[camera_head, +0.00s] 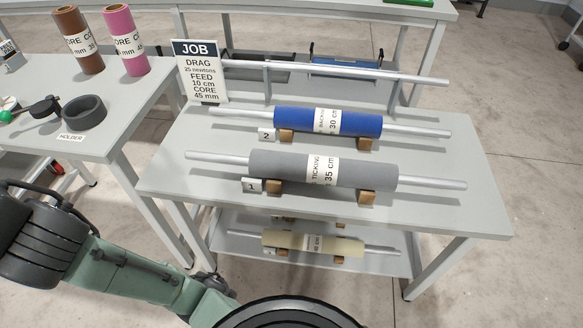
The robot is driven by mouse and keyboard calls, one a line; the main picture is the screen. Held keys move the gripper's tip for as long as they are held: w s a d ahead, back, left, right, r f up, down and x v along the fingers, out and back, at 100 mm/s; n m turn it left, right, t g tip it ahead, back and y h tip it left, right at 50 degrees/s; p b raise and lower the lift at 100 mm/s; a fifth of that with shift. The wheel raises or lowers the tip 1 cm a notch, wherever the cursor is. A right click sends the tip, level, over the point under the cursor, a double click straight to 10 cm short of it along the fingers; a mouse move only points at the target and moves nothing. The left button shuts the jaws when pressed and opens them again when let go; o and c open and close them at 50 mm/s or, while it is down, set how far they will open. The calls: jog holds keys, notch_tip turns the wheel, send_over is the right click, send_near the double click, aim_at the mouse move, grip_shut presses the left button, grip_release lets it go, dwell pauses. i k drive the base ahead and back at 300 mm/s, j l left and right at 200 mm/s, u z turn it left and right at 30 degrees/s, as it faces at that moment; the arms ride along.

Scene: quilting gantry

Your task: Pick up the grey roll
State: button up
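The grey roll (282,166) lies on its side on the near part of the grey table (470,210). It rests on two wooden blocks (366,197), with a silver rod (430,184) sticking out of both ends. A white label around it reads "TICKING 35 cm". A small card (251,185) marked 1 stands at its front left. My green arm shows at the lower left, apart from the roll. My gripper is not in view.
A blue roll (290,120) on blocks lies behind the grey one, with a bare rod (400,76) behind that. A job sign (200,72) stands at the back left. A cream roll (285,241) lies on the lower shelf. The left table (125,110) holds brown and pink cores and a black ring.

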aim_at(334, 171)
jog(key=l+u, duration=0.25)
jog(key=u, duration=0.15)
jog(key=k+l+u, duration=0.1)
jog(key=l+u, duration=0.25)
jog(key=k+l+u, duration=0.1)
jog(key=u, duration=0.3)
jog(key=k+l+u, duration=0.1)
jog(key=k+l, duration=0.25)
jog(key=l, duration=0.15)
jog(key=k+l+u, duration=0.15)
jog(key=k+l, duration=0.25)
jog(key=l, duration=0.1)
